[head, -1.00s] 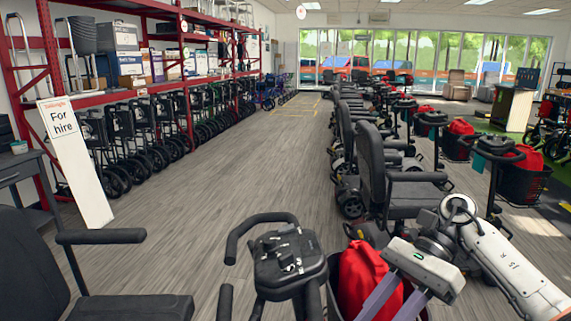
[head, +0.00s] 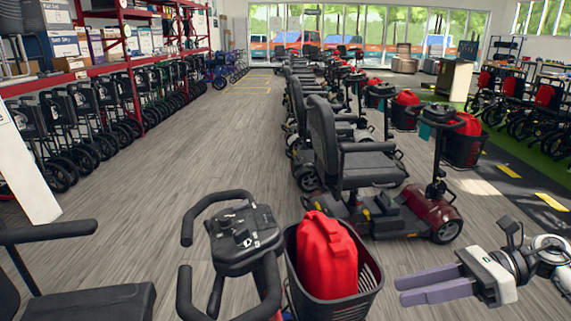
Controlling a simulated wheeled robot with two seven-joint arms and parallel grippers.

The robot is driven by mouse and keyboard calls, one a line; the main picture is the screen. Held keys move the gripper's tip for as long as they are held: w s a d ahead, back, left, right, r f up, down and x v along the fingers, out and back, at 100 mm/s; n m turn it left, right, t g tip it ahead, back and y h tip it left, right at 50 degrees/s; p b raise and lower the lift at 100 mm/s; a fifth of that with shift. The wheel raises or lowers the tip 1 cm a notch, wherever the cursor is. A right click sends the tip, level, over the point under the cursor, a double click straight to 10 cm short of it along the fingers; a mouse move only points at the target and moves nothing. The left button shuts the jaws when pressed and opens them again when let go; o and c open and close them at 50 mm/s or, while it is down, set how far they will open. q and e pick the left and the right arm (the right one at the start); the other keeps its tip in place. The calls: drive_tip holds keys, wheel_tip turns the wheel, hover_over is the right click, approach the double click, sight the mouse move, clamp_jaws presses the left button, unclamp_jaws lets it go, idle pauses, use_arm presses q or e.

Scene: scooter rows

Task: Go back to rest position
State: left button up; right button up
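My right gripper (head: 432,286) shows at the lower right of the head view, its two purple-grey fingers pointing left. A narrow gap shows between the fingers and nothing is visible in it. It is to the right of the nearest scooter's black basket (head: 366,291), apart from it. A red bag (head: 326,255) sits in that basket. The scooter's handlebar (head: 240,236) stands just left of the basket. My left gripper is out of view.
A row of scooters (head: 345,165) runs away ahead on the right. A black seat (head: 95,300) is at lower left. Folded wheelchairs (head: 60,130) line the red shelving (head: 135,60) on the left. The grey floor aisle (head: 215,135) between is clear.

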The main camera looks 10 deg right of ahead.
drive_tip(key=w+d+r+m+t+h, duration=0.6)
drive_tip(key=w+d+r+m+t, duration=0.85)
drive_tip(key=m, duration=0.65)
drive_tip(key=w+d+f+m+g+h, duration=0.1)
drive_tip(key=d+f+m+h, duration=0.4)
drive_tip(key=d+m+h, duration=0.4)
drive_tip(key=w+d+f+m+g+h, duration=0.15)
drive_tip(key=d+f+m+h, duration=0.45)
drive_tip(key=m, duration=0.6)
drive_tip(key=s+a+f+g+y, duration=0.25)
drive_tip(key=s+a+f, duration=0.35)
drive_tip(key=a+f, duration=0.55)
drive_tip(key=s+a+f+g+y, duration=0.1)
drive_tip(key=s+a+f+y, duration=0.4)
drive_tip(key=a+f, duration=0.65)
drive_tip(key=s+a+f+m+g+y, duration=0.1)
drive_tip(key=s+a+f, duration=0.3)
drive_tip(key=s+a, duration=0.6)
drive_tip(key=s+a+f+m+g+y, duration=0.1)
drive_tip(key=s+a+f, duration=0.4)
drive_tip(key=s+a, duration=0.6)
drive_tip(key=shift+s+m+g+p, duration=0.35)
drive_tip(key=shift+m+g+p, duration=0.05)
drive_tip(key=shift+m+g, duration=0.25)
drive_tip(key=shift+y, duration=0.25)
